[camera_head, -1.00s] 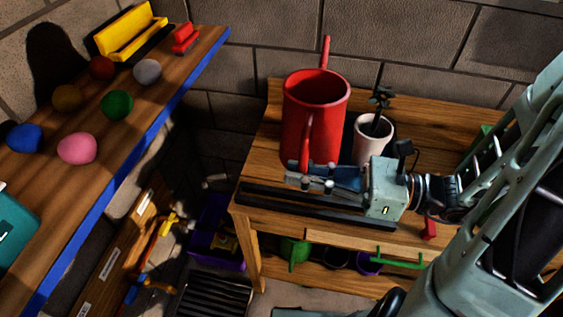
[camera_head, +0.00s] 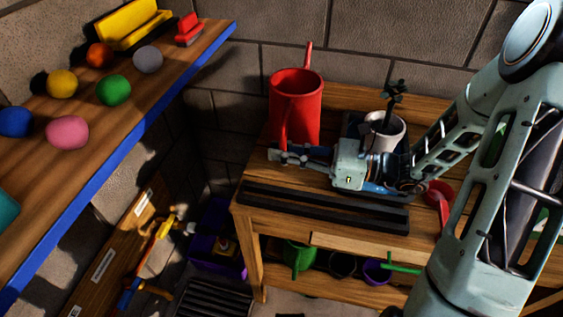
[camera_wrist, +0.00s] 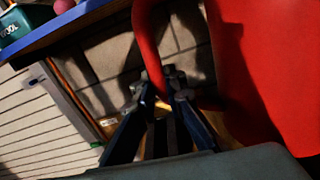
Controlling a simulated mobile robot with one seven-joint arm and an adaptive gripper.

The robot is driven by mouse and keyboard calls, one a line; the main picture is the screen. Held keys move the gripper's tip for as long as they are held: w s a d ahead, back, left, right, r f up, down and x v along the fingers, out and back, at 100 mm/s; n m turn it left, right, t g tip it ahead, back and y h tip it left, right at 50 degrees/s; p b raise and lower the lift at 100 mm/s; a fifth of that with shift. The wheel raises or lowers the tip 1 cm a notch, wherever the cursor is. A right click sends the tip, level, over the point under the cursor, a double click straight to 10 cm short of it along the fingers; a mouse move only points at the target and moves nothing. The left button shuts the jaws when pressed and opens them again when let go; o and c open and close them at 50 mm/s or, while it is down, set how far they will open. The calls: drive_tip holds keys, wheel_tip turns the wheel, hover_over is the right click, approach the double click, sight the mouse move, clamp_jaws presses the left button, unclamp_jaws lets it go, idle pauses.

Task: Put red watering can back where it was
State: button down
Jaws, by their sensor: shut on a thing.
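The red watering can (camera_head: 296,92) is upright over the left part of the wooden workbench (camera_head: 345,98), near the block wall. Its thin spout points up at the back. My gripper (camera_head: 279,155) is shut on the can's handle, at the low front side. In the wrist view, the can (camera_wrist: 270,70) fills the right side, and my gripper (camera_wrist: 160,84) closes around the curved handle. My gripper and wrist hide part of the can's base, so I cannot tell whether it touches the bench top.
A white pot (camera_head: 396,136) with a dark plant stands right of the can. Dark rails (camera_head: 320,207) lie along the bench front. A blue-edged shelf (camera_head: 180,72) with several balls is at the left.

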drive_tip(key=shift+w+a+f+b, duration=0.15)
drive_tip(key=shift+f+b, duration=0.1)
drive_tip(key=shift+f, duration=0.7)
drive_tip(key=shift+w+f+b, duration=0.1)
drive_tip(key=shift+f+b, duration=0.1)
drive_tip(key=shift+f, duration=0.7)
drive_tip(key=shift+f, duration=0.2)
drive_tip(key=c, duration=2)
unclamp_jaws()
drive_tip(key=shift+r, duration=0.1)
drive_tip(key=shift+r, duration=0.2)
drive_tip(key=d, duration=0.4)
drive_tip(key=s+d, duration=0.1)
drive_tip(key=d, duration=0.7)
drive_tip(key=shift+s+p, duration=0.35)
